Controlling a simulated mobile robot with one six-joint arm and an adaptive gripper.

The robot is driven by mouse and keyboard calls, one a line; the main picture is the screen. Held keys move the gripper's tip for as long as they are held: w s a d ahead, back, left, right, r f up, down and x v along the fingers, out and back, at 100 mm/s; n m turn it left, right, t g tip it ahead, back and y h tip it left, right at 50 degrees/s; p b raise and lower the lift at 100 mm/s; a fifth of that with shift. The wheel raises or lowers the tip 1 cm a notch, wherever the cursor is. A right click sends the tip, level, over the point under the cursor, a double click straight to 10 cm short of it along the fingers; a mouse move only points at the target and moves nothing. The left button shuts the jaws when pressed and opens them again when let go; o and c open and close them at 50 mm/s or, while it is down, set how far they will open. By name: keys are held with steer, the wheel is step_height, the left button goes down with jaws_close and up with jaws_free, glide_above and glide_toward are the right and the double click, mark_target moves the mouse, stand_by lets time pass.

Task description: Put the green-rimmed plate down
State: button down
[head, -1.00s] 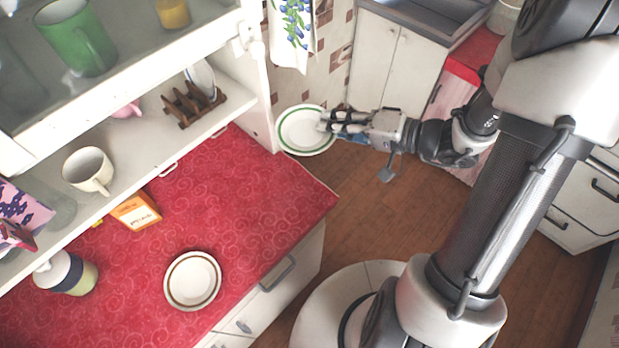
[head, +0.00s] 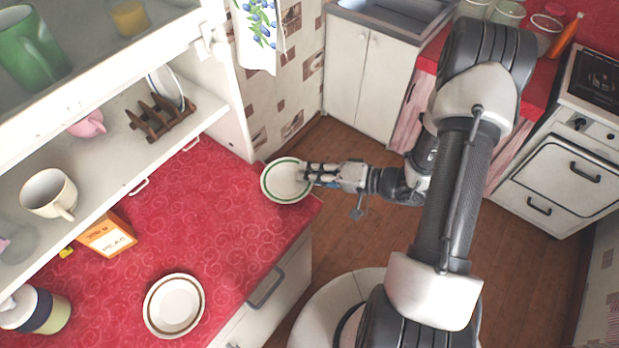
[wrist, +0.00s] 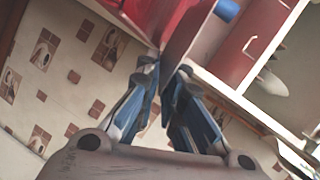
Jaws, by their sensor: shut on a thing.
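The green-rimmed plate (head: 284,181) is white with a green ring and shows at the far right corner of the red counter (head: 225,215) in the head view. My gripper (head: 307,174) is shut on its right edge. The plate overlaps the counter corner in the picture; I cannot tell whether it touches the counter or hangs above it. In the wrist view my gripper's blue-grey fingers (wrist: 165,85) are close together, and the plate is hard to make out there.
A brown-ringed plate (head: 174,305) lies at the counter's front. An orange box (head: 107,235) and a dark-banded jar (head: 42,310) stand at the left. Above are a shelf with a cream mug (head: 48,192) and a wooden rack (head: 160,117). The counter's middle is clear.

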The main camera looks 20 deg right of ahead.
step_height(320, 180, down, 2)
steer(key=shift+f+b, duration=0.1)
steer(key=shift+b, duration=0.3)
steer(key=c, duration=2.2)
jaws_free()
steer(key=shift+f, duration=0.15)
steer(key=o, duration=0.5)
